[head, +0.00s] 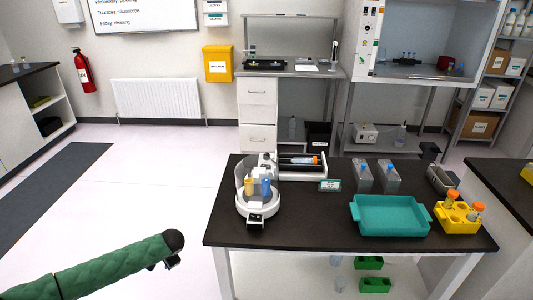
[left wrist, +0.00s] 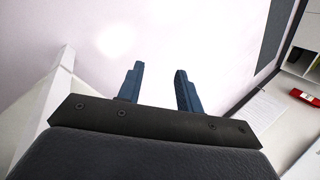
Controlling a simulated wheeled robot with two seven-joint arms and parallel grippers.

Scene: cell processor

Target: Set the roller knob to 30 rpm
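A white roller device (head: 303,175) stands at the back left of the dark table and bears a dark tube with an orange cap (head: 315,160). Its knob and rpm setting are too small to make out. My left gripper (head: 172,262) is at the end of the green arm, over the floor left of the table and well apart from the roller. In the left wrist view the two blue fingers (left wrist: 159,67) are spread with nothing between them. My right gripper is in neither view.
A round white machine (head: 243,208) with yellow and blue contents stands left of the roller. The dark table (head: 310,225) also holds a small sign (head: 330,185), grey containers (head: 386,182), a teal tray (head: 353,215) and a yellow rack (head: 440,217). The floor left of it is clear.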

